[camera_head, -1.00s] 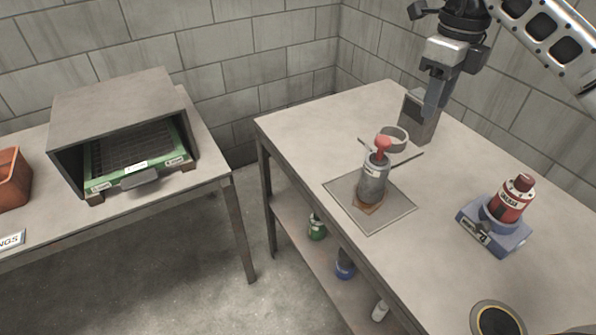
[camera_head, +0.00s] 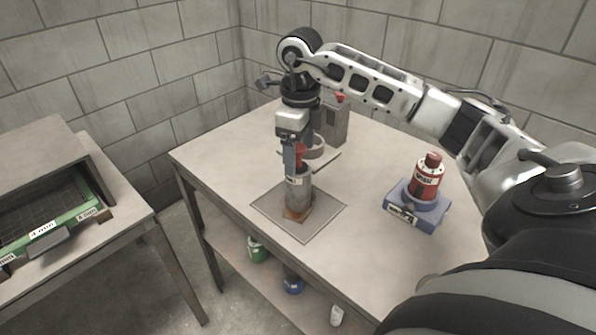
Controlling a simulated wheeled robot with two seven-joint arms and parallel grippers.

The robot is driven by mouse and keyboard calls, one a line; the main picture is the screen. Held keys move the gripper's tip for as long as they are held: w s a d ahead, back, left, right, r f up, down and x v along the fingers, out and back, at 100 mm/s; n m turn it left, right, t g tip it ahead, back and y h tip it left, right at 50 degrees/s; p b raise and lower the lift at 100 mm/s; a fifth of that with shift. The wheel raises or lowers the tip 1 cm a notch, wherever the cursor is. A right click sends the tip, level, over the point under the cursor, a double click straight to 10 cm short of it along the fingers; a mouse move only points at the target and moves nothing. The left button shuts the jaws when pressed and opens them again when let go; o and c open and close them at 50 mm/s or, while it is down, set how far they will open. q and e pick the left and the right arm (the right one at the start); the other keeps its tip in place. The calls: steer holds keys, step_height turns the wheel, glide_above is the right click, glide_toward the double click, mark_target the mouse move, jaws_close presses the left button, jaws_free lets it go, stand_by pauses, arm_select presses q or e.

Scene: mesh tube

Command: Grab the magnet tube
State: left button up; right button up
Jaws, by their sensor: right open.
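A grey cylindrical tube (camera_head: 298,190) with a red knob on top (camera_head: 300,153) stands upright on a brown base, on a square mat (camera_head: 262,205) on the right table. A red tube with a white label (camera_head: 427,180) stands in a blue holder (camera_head: 398,212) to its right; its label is too small to read surely. My right gripper (camera_head: 290,168) is open and points down at the top of the grey tube, its finger overlapping the knob's left side. I cannot tell whether it touches. My left gripper is not in view.
A grey stand with a ring (camera_head: 334,128) is just behind the grey tube. Several bottles, including a green one (camera_head: 257,250), sit on the shelf below. A grey box with a green-edged tray (camera_head: 42,230) is on the left table. A floor gap separates the tables.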

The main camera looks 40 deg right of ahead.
mark_target(298, 166)
steer(key=shift+w+a+f+p, duration=0.1)
steer(key=shift+f+p, duration=0.2)
steer(key=shift+f, duration=2.05)
steer(key=c, duration=1.5)
steer(key=shift+c, duration=0.5)
steer(key=shift+r, duration=0.2)
